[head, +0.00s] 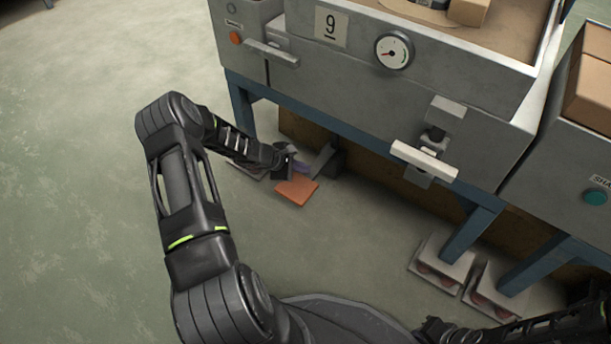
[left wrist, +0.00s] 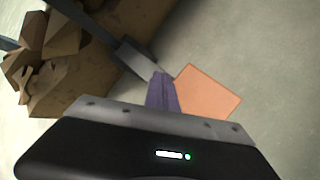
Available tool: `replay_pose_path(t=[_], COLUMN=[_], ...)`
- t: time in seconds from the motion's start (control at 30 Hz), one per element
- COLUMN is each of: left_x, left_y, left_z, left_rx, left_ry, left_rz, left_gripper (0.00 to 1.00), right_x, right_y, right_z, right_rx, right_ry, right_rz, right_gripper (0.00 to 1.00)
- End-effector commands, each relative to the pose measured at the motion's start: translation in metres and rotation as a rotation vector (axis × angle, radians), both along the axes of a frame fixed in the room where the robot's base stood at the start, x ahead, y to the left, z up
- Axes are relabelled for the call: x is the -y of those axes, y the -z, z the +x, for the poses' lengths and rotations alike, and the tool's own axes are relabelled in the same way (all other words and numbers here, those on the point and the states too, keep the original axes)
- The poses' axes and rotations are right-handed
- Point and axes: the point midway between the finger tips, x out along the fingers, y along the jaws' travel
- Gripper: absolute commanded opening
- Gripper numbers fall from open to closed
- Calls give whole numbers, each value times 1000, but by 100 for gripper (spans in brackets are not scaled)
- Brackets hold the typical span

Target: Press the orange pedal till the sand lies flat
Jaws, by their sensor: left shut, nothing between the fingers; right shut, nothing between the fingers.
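The orange pedal (head: 297,190) is a flat plate low by the floor under the front edge of the grey machine. It also shows in the left wrist view (left wrist: 208,92), to the right of my fingers. My left gripper (head: 303,169) is shut and empty. Its purple fingers (left wrist: 162,92) are at the pedal's near edge in the wrist view; I cannot tell whether they touch it. Sand (head: 420,12) shows in the open top of the machine, only in part, with a box-like block on it. My right gripper is not clearly seen; my right arm shows at the lower right corner.
Blue legs stand on foot plates (head: 445,262). A second machine with a teal button (head: 595,197) is at right. The left floor is clear.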

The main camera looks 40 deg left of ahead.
Motion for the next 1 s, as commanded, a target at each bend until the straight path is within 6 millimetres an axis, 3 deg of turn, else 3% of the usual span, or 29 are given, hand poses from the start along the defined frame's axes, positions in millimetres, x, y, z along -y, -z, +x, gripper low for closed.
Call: replay_pose_path(t=[0.7, 1.0], left_x=[0, 0], left_y=[0, 9], left_z=[0, 0], left_rx=[0, 0], left_ry=[0, 0], left_rz=[0, 0], left_gripper=[0, 0], right_x=[0, 0], right_y=[0, 9], right_z=[0, 0], right_rx=[0, 0], right_ry=[0, 0], right_rz=[0, 0], right_gripper=[0, 0])
